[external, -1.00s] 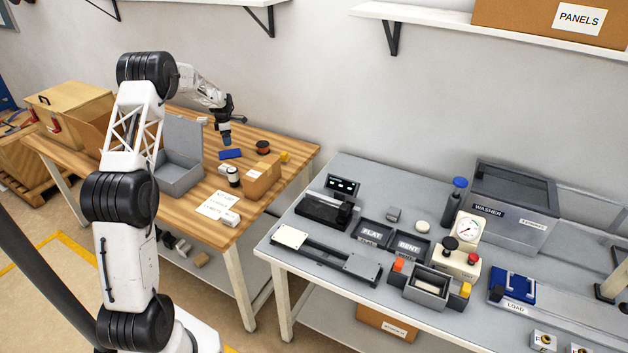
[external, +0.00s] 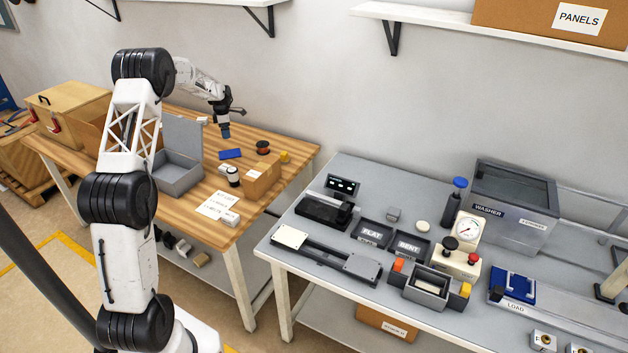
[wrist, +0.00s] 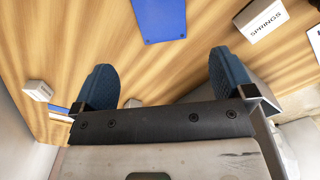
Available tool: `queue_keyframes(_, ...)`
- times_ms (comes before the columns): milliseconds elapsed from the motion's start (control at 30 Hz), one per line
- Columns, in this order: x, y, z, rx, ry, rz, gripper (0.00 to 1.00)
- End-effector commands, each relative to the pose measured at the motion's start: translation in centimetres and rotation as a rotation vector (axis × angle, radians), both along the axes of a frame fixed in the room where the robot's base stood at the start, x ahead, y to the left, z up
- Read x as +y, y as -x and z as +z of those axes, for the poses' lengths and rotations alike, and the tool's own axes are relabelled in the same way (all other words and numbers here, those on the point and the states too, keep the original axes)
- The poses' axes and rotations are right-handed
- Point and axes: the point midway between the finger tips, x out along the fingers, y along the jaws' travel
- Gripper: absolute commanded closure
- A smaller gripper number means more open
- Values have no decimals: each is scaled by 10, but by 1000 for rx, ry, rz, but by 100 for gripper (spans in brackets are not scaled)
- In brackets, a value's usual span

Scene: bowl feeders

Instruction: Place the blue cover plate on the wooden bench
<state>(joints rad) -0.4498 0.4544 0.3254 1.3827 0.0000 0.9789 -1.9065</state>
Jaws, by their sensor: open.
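The blue cover plate (external: 231,154) lies flat on the wooden bench (external: 205,213), towards its back. It also shows in the wrist view (wrist: 160,17), at the top edge and partly cut off. My gripper (external: 226,133) is above the bench, just behind the plate and apart from it. In the wrist view its two blue fingertips (wrist: 162,88) are spread wide with bare wood between them. Nothing is held.
An open grey box (external: 179,175) stands left of the plate. A cardboard box (external: 262,180), a dark and red spool (external: 263,147) and a small yellow item (external: 284,156) are to the right. The wrist view shows a SPRINGS box (wrist: 262,19). Bare wood surrounds the plate.

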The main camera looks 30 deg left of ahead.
Motion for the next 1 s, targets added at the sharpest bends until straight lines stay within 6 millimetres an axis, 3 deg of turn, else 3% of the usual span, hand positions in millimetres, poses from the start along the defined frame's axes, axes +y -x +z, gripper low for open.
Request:
queue_keyframes(367, -2, 0, 2, -1, -1, -5, 0)
queue_keyframes(533, -14, 6, 14, -5, -2, -49, 0)
queue_keyframes(767, -54, 26, 53, -20, -10, -200, 0)
queue_keyframes(1000, -111, 63, 104, -38, -23, -424, 0)
